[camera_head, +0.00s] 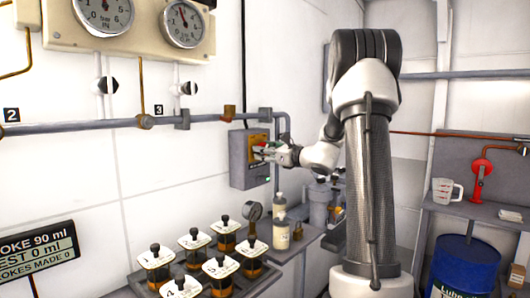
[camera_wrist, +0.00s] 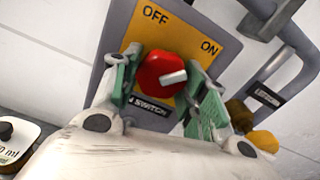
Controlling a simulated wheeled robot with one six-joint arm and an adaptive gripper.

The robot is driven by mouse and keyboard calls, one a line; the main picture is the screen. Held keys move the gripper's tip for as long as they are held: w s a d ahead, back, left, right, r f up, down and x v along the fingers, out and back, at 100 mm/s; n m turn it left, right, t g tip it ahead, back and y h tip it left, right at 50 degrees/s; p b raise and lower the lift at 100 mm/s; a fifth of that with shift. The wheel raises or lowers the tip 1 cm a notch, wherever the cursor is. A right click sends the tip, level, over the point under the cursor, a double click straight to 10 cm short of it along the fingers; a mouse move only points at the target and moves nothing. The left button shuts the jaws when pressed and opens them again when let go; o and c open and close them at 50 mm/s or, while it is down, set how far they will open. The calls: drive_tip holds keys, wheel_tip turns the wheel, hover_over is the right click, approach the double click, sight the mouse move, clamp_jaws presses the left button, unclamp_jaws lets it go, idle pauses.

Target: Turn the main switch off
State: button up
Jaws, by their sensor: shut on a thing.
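The main switch is a red knob (camera_wrist: 160,72) with a pale bar on its face, on a yellow plate (camera_wrist: 188,42) marked OFF and ON. The bar points to the right side of the wrist view, nearer the ON mark than the OFF mark. The plate sits on a grey box (camera_head: 238,172) on the white wall. My gripper (camera_wrist: 163,92) has its green-padded fingers on both sides of the knob and is shut on it. In the head view my gripper (camera_head: 264,153) reaches the box from the right and hides most of the knob.
A grey pipe (camera_head: 75,127) runs along the wall above the box. A blue drum (camera_head: 465,268) stands at the right.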

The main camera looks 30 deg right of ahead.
drive_tip(key=shift+n, duration=0.4)
drive_tip(key=n, duration=0.8)
drive_tip(key=shift+d+r, duration=0.1)
drive_tip(key=shift+d, duration=0.05)
drive_tip(key=n, duration=0.4)
drive_tip(key=shift+n, duration=0.3)
drive_tip(key=shift+r+n, duration=0.1)
drive_tip(key=shift+n, duration=2.2)
drive_tip(key=o, duration=1)
